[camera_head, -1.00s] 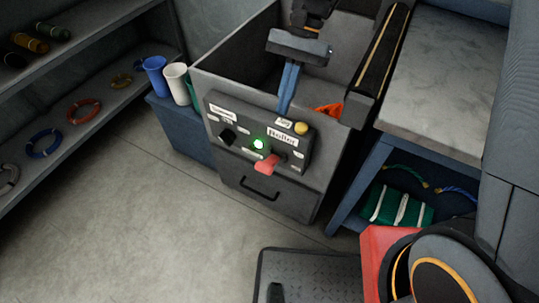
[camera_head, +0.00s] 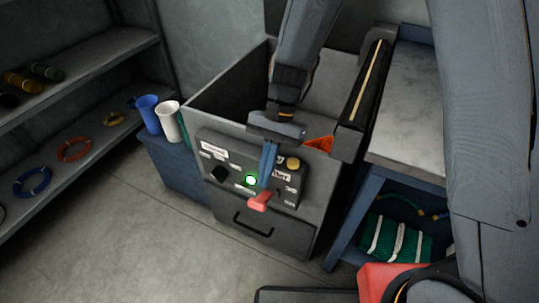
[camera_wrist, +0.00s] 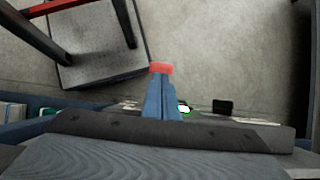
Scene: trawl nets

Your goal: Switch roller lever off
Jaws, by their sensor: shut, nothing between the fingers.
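The roller lever has a red handle (camera_head: 259,200) and sticks out of the low front of a dark control panel (camera_head: 232,170). A green lamp (camera_head: 250,181) glows just left of the lever. My gripper (camera_head: 266,182) is shut, its blue fingers pointing down in front of the panel, with the tips just above the red handle. In the wrist view the red handle (camera_wrist: 161,67) shows right at the tips of the fingers (camera_wrist: 161,84). I cannot tell whether they touch. The fingers cover part of the panel's label.
A yellow button (camera_head: 293,163) and a black knob (camera_head: 219,174) are on the same panel. Blue and white cups (camera_head: 168,121) stand to the left. A grey-topped table (camera_head: 405,120) with a green bundle (camera_head: 396,239) below is on the right.

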